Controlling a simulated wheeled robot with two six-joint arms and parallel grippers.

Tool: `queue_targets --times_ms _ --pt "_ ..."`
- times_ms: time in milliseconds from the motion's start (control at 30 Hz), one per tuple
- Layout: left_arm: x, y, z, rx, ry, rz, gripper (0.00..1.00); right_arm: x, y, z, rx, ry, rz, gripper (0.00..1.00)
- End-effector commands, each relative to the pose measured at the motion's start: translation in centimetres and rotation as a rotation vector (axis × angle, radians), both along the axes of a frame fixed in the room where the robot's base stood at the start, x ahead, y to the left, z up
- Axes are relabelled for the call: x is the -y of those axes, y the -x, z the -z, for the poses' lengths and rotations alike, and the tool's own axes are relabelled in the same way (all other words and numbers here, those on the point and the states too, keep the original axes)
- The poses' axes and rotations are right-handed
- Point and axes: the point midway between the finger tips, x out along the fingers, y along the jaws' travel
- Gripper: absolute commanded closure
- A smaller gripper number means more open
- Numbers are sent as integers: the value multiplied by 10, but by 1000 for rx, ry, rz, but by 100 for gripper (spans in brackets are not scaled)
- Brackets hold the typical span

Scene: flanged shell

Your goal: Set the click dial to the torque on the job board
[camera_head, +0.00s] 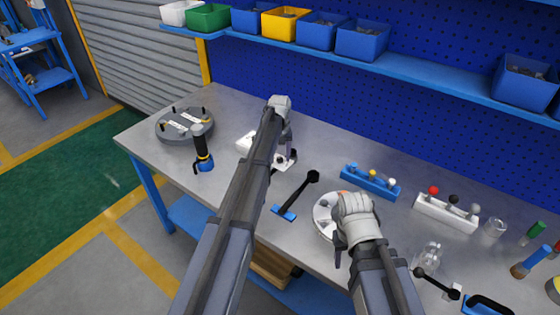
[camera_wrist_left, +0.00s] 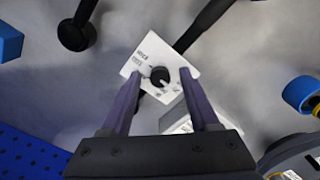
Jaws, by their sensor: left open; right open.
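The click dial is a black knob (camera_wrist_left: 159,75) on a small white plate (camera_wrist_left: 144,52) with printed marks too small to read. In the left wrist view it lies between the fingertips of my open left gripper (camera_wrist_left: 160,88), with gaps on both sides. In the head view the dial's plate (camera_head: 291,155) is partly hidden by my left gripper (camera_head: 285,148). My right gripper (camera_head: 341,240) is open beside a round pale disc (camera_head: 322,214), which it partly covers. I cannot pick out the job board for certain; a white block (camera_head: 244,142) stands left of the dial, partly behind my left arm.
A blue rack (camera_head: 368,184) and a white rack (camera_head: 445,213) stand further right. A grey flanged shell (camera_head: 172,131) and a dark upright tool (camera_head: 203,150) stand at the left. Bare tabletop (camera_head: 330,158) lies behind the black-handled tool.

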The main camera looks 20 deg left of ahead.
Motion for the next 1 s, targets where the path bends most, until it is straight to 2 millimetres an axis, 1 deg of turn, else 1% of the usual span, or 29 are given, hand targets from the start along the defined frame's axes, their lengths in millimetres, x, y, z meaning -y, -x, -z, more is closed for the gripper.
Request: queue_targets --times_ms 200,733,767,1000 --pt "0 0 -1 0 0 0 38 0 0 -1 0 0 0 50" --pt "0 0 0 0 0 0 98 0 0 -1 0 0 0 50" --pt "0 0 0 0 0 0 100 0 0 -1 0 0 0 50" --pt "0 0 0 0 0 0 100 0 0 -1 0 0 0 50"
